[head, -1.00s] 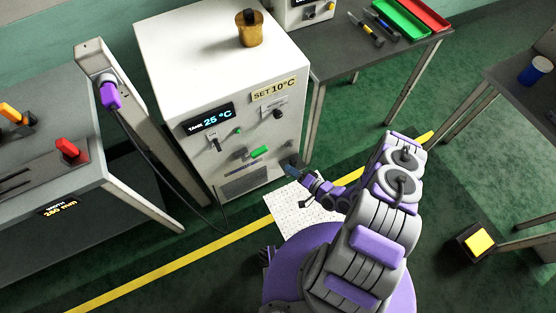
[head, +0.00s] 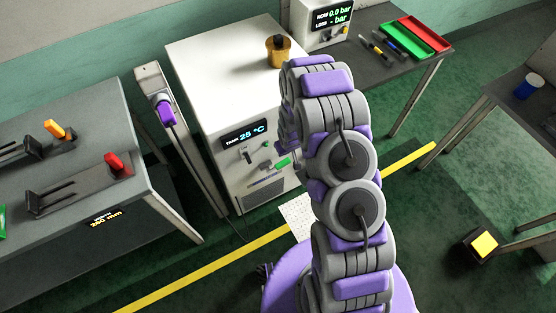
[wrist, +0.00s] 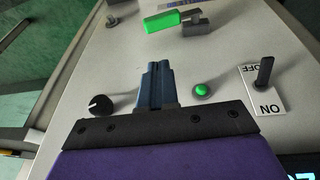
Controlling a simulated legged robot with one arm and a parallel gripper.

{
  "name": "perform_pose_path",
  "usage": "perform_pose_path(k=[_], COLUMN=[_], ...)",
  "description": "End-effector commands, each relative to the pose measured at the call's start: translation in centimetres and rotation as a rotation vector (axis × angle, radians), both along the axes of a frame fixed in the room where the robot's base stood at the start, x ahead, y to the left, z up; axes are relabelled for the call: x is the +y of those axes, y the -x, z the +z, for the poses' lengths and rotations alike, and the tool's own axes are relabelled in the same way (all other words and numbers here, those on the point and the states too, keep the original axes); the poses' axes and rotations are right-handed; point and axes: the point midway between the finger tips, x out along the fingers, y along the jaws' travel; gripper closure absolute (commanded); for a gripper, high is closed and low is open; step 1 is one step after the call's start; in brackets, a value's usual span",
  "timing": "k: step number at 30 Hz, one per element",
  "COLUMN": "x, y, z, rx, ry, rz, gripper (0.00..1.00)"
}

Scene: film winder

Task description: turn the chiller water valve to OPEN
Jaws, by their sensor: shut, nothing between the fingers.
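The chiller is a white cabinet (head: 222,62) with a dark display reading 25 °C. Its water valve (head: 283,162) has a green lever low on the front panel. In the wrist view the green valve lever (wrist: 172,21) lies roughly sideways, joined to a grey fitting at its right end. My gripper (wrist: 154,72) is shut and empty, its blue-grey fingers pointing at the panel. The fingertips are apart from the lever in the picture, below it. In the head view my arm hides the gripper and the right part of the panel.
In the wrist view a black knob (wrist: 101,105) is left of the fingers. A green button (wrist: 202,90) and an ON/OFF switch (wrist: 264,75) are to the right. A brass container (head: 278,52) stands on the chiller. A table with sliders (head: 60,110) is at left.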

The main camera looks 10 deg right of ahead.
Motion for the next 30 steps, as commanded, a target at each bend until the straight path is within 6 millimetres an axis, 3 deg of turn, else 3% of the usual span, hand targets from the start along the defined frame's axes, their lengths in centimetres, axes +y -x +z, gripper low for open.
perform_pose_path(k=[4, 8, 22, 30], x=[0.3, -0.1, 0.7, -0.3], y=[0.3, 0.0, -2.3, -2.7], z=[0.3, -1.0, -8.4, -12.0], rx=[0.019, 0.02, 0.017, 0.017], ry=[0.006, 0.0, 0.009, 0.005], rz=[0.006, 0.004, 0.006, 0.005], gripper=[1.0, 1.0, 1.0, 1.0])
